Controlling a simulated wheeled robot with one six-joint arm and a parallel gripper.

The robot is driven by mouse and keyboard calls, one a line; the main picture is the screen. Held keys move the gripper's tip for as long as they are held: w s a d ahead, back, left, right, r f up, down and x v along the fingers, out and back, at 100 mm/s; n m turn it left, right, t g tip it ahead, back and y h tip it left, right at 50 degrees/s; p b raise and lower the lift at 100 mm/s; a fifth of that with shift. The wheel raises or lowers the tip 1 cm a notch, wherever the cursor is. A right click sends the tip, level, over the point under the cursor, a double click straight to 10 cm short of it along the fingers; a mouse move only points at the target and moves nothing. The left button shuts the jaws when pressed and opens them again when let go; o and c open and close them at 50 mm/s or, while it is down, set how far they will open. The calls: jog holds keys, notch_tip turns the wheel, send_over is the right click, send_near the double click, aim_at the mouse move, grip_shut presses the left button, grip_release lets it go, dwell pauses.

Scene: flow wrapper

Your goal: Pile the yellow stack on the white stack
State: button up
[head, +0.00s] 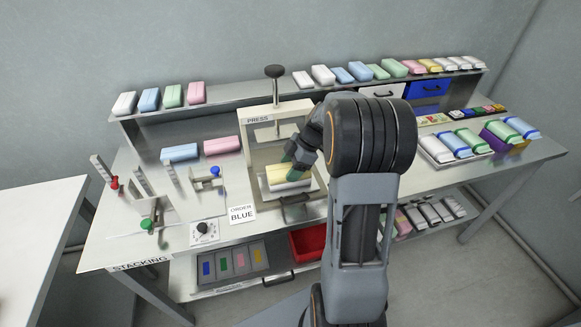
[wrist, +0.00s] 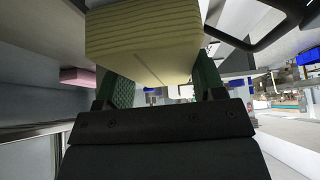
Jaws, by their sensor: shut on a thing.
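The yellow stack (head: 279,176) is a ridged pale-yellow block inside the press (head: 275,118). My gripper (head: 291,163) is shut on it from the right, partly hiding it. In the wrist view the yellow stack (wrist: 145,42) lies between the green finger pads of my gripper (wrist: 163,90). A white layer, which looks like the white stack (head: 290,188), shows right under the yellow stack on the press bed. I cannot tell whether the two touch.
The press frame and plate stand close around my gripper. A blue stack (head: 180,152) and a pink stack (head: 222,145) lie left of the press. More stacks line the back shelf (head: 240,97). An order card (head: 242,213) reads blue.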

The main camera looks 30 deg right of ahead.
jog(key=o, duration=1)
jog(key=shift+c, duration=0.2)
jog(key=v, duration=1.4)
jog(key=shift+f, duration=0.1)
